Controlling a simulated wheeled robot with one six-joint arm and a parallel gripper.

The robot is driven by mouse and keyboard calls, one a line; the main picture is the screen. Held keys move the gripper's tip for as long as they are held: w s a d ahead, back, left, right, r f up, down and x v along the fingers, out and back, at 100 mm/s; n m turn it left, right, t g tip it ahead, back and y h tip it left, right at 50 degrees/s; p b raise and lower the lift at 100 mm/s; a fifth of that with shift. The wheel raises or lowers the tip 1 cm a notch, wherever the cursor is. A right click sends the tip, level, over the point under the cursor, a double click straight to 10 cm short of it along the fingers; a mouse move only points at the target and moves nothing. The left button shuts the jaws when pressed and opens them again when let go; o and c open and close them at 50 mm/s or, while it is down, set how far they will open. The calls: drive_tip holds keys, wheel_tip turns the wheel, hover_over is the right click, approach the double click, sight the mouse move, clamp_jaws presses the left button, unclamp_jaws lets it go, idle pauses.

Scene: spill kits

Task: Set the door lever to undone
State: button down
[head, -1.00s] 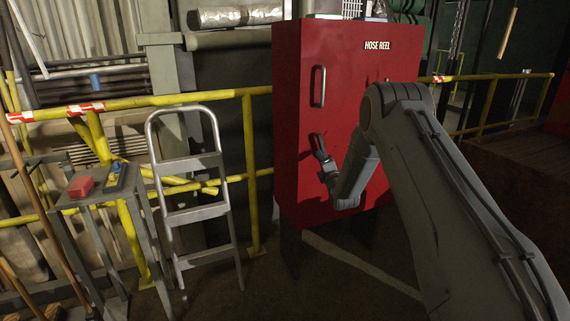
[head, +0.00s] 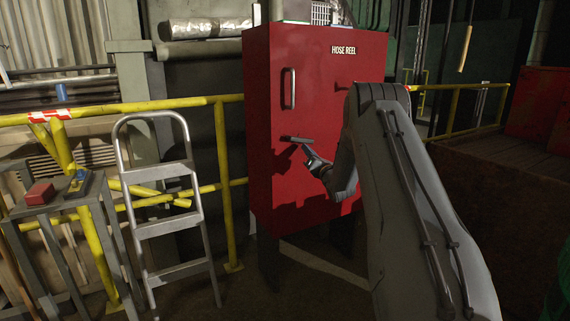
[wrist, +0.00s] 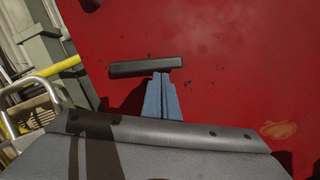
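The door lever (head: 297,139) is a dark bar on the front of the red hose reel cabinet (head: 320,90), below the upright grab handle. The bar lies about level. It also shows in the wrist view (wrist: 145,67), level across the red door. My gripper (head: 307,152) is just below the lever in the head view. In the wrist view its blue-grey fingers (wrist: 162,98) lie together, shut, with the tips at the lower edge of the lever's right half. I cannot tell whether they touch it. Nothing shows between the fingers.
An upright metal handle (head: 289,88) is on the door above the lever. A step ladder (head: 163,200) and a small table (head: 60,200) with a red block (head: 40,193) stand left. Yellow railings (head: 225,180) run beside the cabinet. Floor shows in front of the cabinet.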

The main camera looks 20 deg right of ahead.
drive_tip(key=shift+d+r+b, duration=0.5)
drive_tip(key=shift+r+b, duration=0.05)
drive_tip(key=shift+r, duration=0.15)
drive_tip(key=shift+w+r, duration=0.1)
drive_tip(key=shift+r, duration=0.25)
drive_tip(key=shift+d, duration=0.1)
drive_tip(key=s+f+b, duration=0.2)
drive_tip(key=s+f, duration=0.5)
drive_tip(key=s, duration=0.2)
drive_tip(key=shift+s+d, duration=0.35)
drive_tip(key=shift+d, duration=0.1)
